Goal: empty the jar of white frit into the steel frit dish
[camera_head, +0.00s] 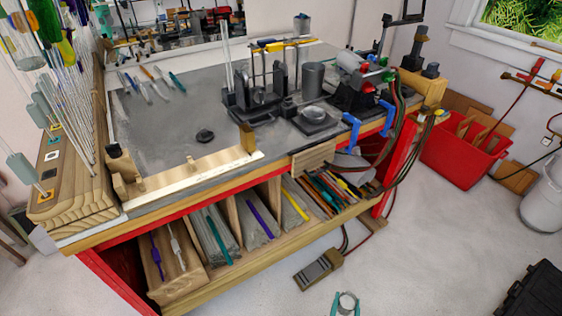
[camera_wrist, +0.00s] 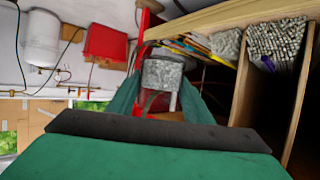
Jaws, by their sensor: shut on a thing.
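My gripper (camera_head: 346,306) shows at the bottom of the head view, in front of the bench above the floor. In the wrist view its teal fingers (camera_wrist: 160,98) are shut on a clear jar (camera_wrist: 162,76). Pale grey-white grains fill one end of the jar; the rest is clear, with red showing through. In the head view only a small pale ring of the jar (camera_head: 347,299) shows between the fingertips; it looks upright. A shallow shiny dish (camera_head: 313,112), seemingly the steel frit dish, rests on a dark square base on the bench. Its inside is too small to read.
The grey bench top (camera_head: 165,125) is mostly clear at left. A torch (camera_head: 358,85) with hoses and blue clamps (camera_head: 387,117) stands right of the dish; a grey cylinder (camera_head: 313,76) stands behind it. Shelves of rods lie below. A foot pedal (camera_head: 319,268) is on the floor.

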